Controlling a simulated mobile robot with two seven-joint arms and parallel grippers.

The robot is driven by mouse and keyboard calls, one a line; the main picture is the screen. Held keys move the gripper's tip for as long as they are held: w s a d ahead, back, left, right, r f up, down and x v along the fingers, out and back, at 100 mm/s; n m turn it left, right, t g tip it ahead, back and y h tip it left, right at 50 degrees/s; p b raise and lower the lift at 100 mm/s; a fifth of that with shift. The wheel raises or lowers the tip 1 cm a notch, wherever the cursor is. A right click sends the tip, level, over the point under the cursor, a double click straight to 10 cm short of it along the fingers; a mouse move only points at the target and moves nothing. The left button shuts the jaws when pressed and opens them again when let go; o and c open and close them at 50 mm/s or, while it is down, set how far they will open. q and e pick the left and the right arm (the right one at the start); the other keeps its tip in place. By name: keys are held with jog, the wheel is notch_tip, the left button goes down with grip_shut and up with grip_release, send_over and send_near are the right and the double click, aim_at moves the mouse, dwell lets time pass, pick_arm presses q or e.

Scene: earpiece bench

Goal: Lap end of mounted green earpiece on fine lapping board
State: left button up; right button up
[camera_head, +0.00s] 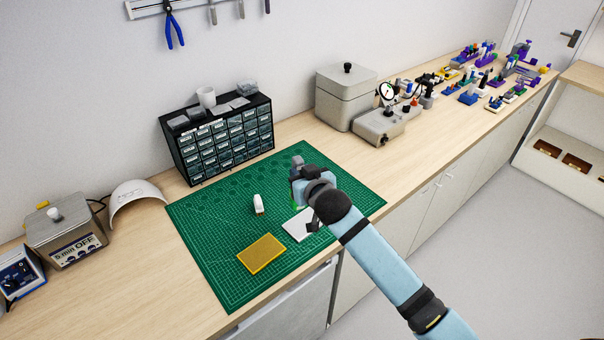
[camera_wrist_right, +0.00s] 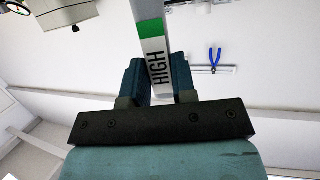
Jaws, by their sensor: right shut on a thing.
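My right gripper (camera_head: 297,190) is over the right part of the green cutting mat, above or beside a white board (camera_head: 299,224). In the right wrist view its fingers (camera_wrist_right: 158,78) are shut on a white bar (camera_wrist_right: 153,50) with a green band and the word HIGH. A small bit of green shows beside the gripper in the head view. The bar's far end runs out of the wrist view, and whether it touches the white board is hidden. A yellow board (camera_head: 261,254) lies nearer the mat's front edge. My left gripper is not in view.
A small white object (camera_head: 258,204) stands on the green mat (camera_head: 213,232), left of the gripper. A drawer cabinet (camera_head: 222,141) stands behind the mat; a grey lidded box (camera_head: 345,97) and a dial gauge device (camera_head: 386,122) stand to the right. The mat's left part is clear.

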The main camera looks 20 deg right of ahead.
notch_tip(320, 180, down, 9)
jog(key=b, duration=0.4)
jog(key=shift+r, duration=0.2)
dwell(0.6)
jog(key=shift+f+b, duration=0.5)
dwell(0.4)
